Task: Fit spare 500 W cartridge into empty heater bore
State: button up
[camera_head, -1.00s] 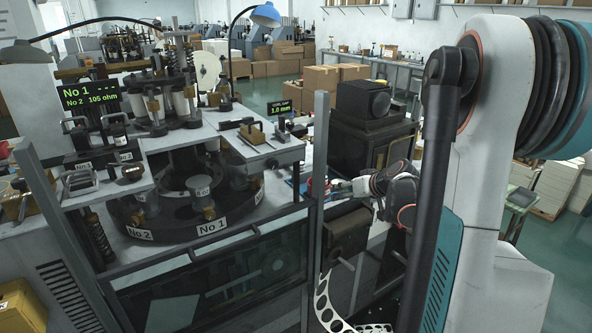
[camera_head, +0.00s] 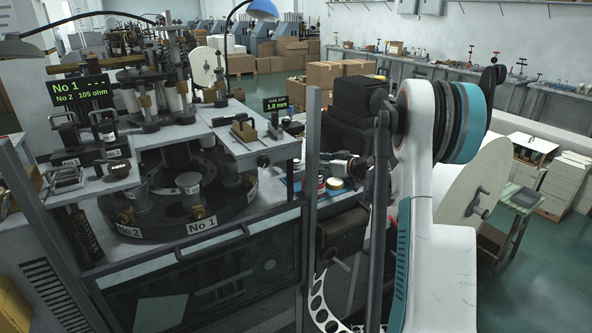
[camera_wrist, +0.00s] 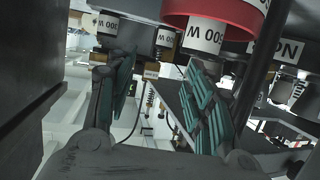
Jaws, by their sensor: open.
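My gripper (camera_wrist: 160,68) is open, its two teal-padded fingers apart with nothing held between them. In the wrist view, a red-banded round holder (camera_wrist: 228,12) labelled 500 W lies just beyond the right finger. A cylinder with a white 500 W label (camera_wrist: 205,36) shows beside it, close to that fingertip; I cannot tell whether it is the spare cartridge. Other labels there read 300 W (camera_wrist: 107,25). In the head view, the forming machine has stations marked No 1 (camera_head: 201,224) and No 2 (camera_head: 130,231). The bore opening cannot be made out.
A display (camera_head: 81,91) reads No 1 with dashes and No 2 105 ohm. A second small screen (camera_head: 276,103) reads 1.0 mm. A grey frame post (camera_head: 311,150) stands between the machine and my arm.

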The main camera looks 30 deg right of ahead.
aim_at(299, 162)
jog(key=b+x, duration=0.1)
jog(key=x, duration=0.4)
jog(key=b+x, duration=0.2)
jog(key=x, duration=0.3)
jog(key=shift+s+a, duration=0.1)
jog(key=shift+a, duration=0.1)
jog(key=shift+c, duration=0.3)
grip_shut()
